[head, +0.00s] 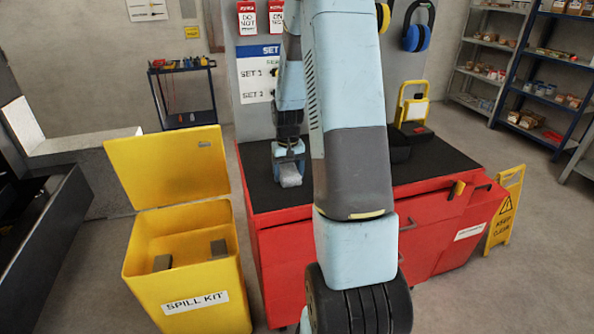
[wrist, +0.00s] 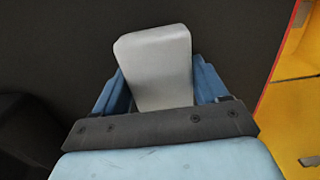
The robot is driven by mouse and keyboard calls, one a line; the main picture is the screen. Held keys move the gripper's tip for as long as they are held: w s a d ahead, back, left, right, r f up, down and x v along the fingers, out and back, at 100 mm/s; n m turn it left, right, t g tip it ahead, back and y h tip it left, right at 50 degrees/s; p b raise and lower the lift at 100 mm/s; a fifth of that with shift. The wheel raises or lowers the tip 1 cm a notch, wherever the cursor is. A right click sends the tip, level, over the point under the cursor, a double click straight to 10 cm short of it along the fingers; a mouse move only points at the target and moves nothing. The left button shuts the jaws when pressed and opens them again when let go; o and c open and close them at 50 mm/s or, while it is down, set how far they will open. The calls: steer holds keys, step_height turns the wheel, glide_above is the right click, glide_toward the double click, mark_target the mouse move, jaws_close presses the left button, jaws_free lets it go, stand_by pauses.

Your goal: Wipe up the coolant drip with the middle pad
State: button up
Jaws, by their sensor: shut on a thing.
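My gripper (head: 289,162) is over the left part of the black bench top (head: 262,196) and is shut on a pale grey pad (head: 290,176). In the wrist view the pad (wrist: 155,68) stands out between the two blue fingers. I cannot tell whether the pad touches the bench top. The yellow spill kit bin (head: 190,218) stands open at the left of the bench. I can make out no coolant drip in either view.
The bench is a red cabinet (head: 280,262) with a slightly open drawer at its right. A dark case (head: 412,136) and a yellow-framed item (head: 412,103) stand at its back right. A yellow floor sign (head: 504,208) stands at its right. My arm hides the bench's middle.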

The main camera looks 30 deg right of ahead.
steer(key=shift+a, duration=0.45)
step_height(320, 180, up, 2)
steer(key=shift+d+r, duration=0.1)
steer(key=shift+r, duration=2.85)
